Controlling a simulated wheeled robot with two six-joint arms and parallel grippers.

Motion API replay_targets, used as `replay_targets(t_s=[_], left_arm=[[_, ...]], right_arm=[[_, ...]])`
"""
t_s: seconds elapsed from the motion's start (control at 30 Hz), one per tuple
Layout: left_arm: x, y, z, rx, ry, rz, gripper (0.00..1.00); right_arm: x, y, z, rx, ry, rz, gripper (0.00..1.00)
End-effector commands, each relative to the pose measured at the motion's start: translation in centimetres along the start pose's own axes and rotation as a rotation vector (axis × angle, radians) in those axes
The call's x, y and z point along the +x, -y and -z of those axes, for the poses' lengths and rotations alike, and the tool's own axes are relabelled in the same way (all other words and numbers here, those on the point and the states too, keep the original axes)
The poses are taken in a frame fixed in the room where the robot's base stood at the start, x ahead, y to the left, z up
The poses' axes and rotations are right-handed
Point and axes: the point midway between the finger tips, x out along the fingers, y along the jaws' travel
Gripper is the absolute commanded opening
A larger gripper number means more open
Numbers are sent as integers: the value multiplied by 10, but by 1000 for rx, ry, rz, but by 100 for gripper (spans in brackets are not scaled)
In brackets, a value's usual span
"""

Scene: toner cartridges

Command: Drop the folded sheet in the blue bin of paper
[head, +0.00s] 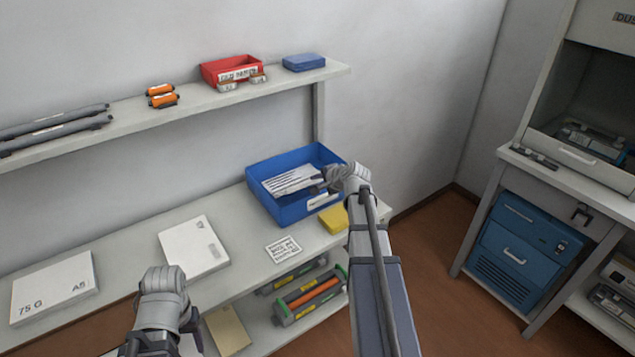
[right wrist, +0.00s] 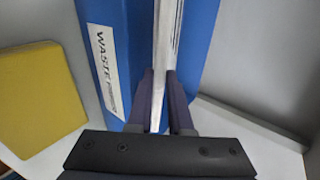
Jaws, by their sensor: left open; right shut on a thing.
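The blue bin (head: 280,212) stands at the right end of the white bench and has a white label on its front. In the right wrist view the bin (right wrist: 203,25) fills the upper middle, and its label (right wrist: 107,70) begins with "WASTE". My right gripper (head: 320,187) is shut on the folded sheet (head: 290,178), white with dark lines, and holds it over the bin's opening. The right wrist view shows the sheet (right wrist: 165,60) edge-on between the fingers. I cannot tell whether it touches the bin. My left gripper (head: 148,345) is open at the lower edge, its fingertips not clearly visible.
A yellow block (head: 333,219) sits close by the bin's front right. A printed card (head: 283,248), a white pack (head: 194,246) and an A5 paper pack (head: 53,287) lie on the bench. Toner cartridges (head: 310,295) lie on the lower shelf. A red tray (head: 231,70) stands on the upper shelf.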

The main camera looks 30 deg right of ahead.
Motion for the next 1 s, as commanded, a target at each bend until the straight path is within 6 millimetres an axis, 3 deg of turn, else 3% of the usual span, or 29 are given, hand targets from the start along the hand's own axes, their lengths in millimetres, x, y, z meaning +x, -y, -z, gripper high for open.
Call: replay_targets(t_s=[0.33, 0.37, 0.47, 0.73, 0.87, 1.0], left_arm=[[8, -1, 0, 0, 0, 0, 56], [8, -1, 0, 0, 0, 0, 56], [8, -1, 0, 0, 0, 0, 56], [6, -1, 0, 0, 0, 0, 56], [-5, 0, 0, 0, 0, 0, 56], [-25, 2, -2, 0, 0, 0, 56]], right_arm=[[5, -6, 0, 0, 0, 0, 1], [5, -6, 0, 0, 0, 0, 21], [5, -6, 0, 0, 0, 0, 31], [3, -5, 0, 0, 0, -1, 31], [-4, 4, 0, 0, 0, -1, 31], [-32, 7, -1, 2, -2, -1, 31]])
